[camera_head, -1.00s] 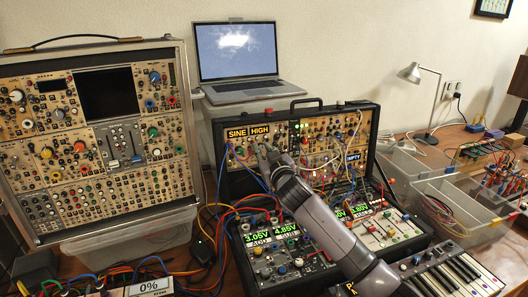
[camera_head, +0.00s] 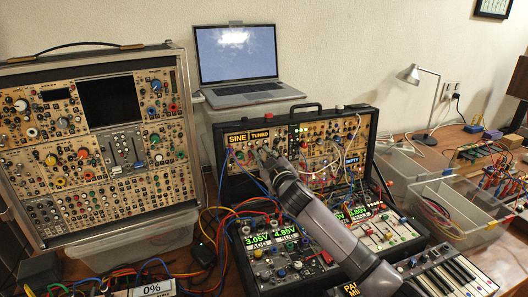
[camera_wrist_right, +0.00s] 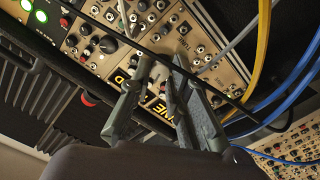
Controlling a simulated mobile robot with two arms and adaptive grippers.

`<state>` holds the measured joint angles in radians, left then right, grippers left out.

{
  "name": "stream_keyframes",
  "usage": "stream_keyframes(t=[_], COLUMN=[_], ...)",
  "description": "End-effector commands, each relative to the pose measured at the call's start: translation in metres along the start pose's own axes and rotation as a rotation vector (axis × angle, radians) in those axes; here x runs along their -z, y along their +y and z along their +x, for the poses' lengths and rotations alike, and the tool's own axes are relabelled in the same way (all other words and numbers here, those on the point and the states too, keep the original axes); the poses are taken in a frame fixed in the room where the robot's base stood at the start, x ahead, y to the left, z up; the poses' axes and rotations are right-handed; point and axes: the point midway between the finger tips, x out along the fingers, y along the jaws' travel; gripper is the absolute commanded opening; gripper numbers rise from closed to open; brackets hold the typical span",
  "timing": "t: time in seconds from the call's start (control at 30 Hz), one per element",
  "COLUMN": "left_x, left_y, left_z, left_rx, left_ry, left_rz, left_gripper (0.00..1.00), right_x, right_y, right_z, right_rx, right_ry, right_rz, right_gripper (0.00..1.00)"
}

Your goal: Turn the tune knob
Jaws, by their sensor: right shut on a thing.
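My right gripper (camera_head: 266,153) reaches the left part of the middle synth case's upper panel (camera_head: 330,145), just below its small displays. Its fingers are shut on a knob, taken to be the tune knob, which they hide. My left gripper is not in view.
Patch cables (camera_head: 240,162) hang around the gripper; yellow and blue ones (camera_wrist_right: 262,60) run close by in the wrist view. A large synth case (camera_head: 100,140) stands at left, a laptop (camera_head: 240,65) behind, clear bins (camera_head: 455,210) and a keyboard (camera_head: 450,275) at right.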

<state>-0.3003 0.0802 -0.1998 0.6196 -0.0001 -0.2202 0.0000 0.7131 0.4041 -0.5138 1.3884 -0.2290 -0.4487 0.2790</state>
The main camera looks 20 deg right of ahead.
Motion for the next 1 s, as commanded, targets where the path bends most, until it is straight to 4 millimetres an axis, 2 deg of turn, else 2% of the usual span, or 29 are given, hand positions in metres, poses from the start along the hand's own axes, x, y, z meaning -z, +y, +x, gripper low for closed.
stream_keyframes(t=[0.1,0.4,0.87,0.9,1.0], left_x=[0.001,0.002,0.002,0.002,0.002], left_y=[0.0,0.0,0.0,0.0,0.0], left_z=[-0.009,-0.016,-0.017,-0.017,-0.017], left_rx=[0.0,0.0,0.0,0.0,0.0], left_ry=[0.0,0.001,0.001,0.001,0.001], left_rz=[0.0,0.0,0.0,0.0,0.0], left_gripper=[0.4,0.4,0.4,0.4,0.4], right_x=[0.001,0.0,-0.001,-0.001,-0.001], right_y=[0.001,0.0,-0.001,-0.001,-0.001], right_z=[0.0,0.0,0.0,0.0,0.0], right_rx=[0.008,0.018,0.02,0.02,0.02], right_ry=[0.001,0.005,0.006,0.006,0.006], right_rz=[-0.071,-0.18,-0.197,-0.197,-0.197], right_gripper=[0.0,0.0,0.0,0.18,0.24])
